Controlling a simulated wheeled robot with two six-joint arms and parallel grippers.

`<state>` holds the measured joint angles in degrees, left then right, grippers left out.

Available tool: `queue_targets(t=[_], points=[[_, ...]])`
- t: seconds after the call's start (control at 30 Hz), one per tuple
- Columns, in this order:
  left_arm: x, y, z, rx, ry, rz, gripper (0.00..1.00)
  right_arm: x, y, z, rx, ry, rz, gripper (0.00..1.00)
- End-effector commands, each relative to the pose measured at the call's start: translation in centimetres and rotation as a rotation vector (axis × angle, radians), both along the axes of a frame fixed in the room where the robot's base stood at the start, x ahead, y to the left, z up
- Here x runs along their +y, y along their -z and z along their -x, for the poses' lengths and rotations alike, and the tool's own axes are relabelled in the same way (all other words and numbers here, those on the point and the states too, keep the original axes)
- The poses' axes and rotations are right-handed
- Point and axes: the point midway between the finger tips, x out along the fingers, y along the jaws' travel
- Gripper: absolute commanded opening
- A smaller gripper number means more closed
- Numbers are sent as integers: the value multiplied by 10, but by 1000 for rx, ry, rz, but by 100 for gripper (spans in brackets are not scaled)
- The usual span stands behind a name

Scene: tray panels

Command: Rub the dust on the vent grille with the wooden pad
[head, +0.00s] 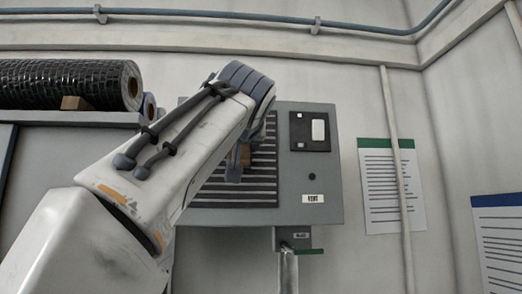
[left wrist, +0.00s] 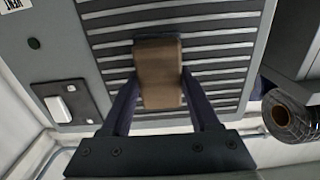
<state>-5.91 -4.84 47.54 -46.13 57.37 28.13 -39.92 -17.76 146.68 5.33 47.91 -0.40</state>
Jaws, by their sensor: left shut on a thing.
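The vent grille (head: 255,187), a block of dark and light slats, is on a grey wall panel marked VENT; it also fills much of the left wrist view (left wrist: 215,55). My left gripper (head: 238,160) is in front of the grille, partly hidden by my arm. In the left wrist view my left gripper (left wrist: 159,82) is shut on the brown wooden pad (left wrist: 158,62), a finger at each side. The pad lies over the slats; I cannot tell whether it touches them. A bit of the pad (head: 246,153) shows in the head view. I cannot make out dust.
A switch plate (head: 310,131) and a small dark knob (head: 312,177) are right of the grille. A small box (head: 294,236) and pipe hang below the panel. A dark roll (head: 70,84) lies on a shelf at left. Papers (head: 392,186) hang on the right wall.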

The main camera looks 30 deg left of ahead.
Motion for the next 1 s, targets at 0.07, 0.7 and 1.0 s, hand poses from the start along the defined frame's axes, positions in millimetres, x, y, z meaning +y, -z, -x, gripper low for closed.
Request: queue_targets(t=[0.07, 0.7, 1.0], points=[[-8, 0, -5, 3, 5, -1, 17, 0, -1, 0, 0, 0, 0, 50], [-41, 0, -26, 3, 2, -1, 17, 0, -6, 0, 0, 0, 0, 50], [-49, 1, -27, 0, 0, 0, 17, 0, -5, 0, 0, 0, 0, 50]])
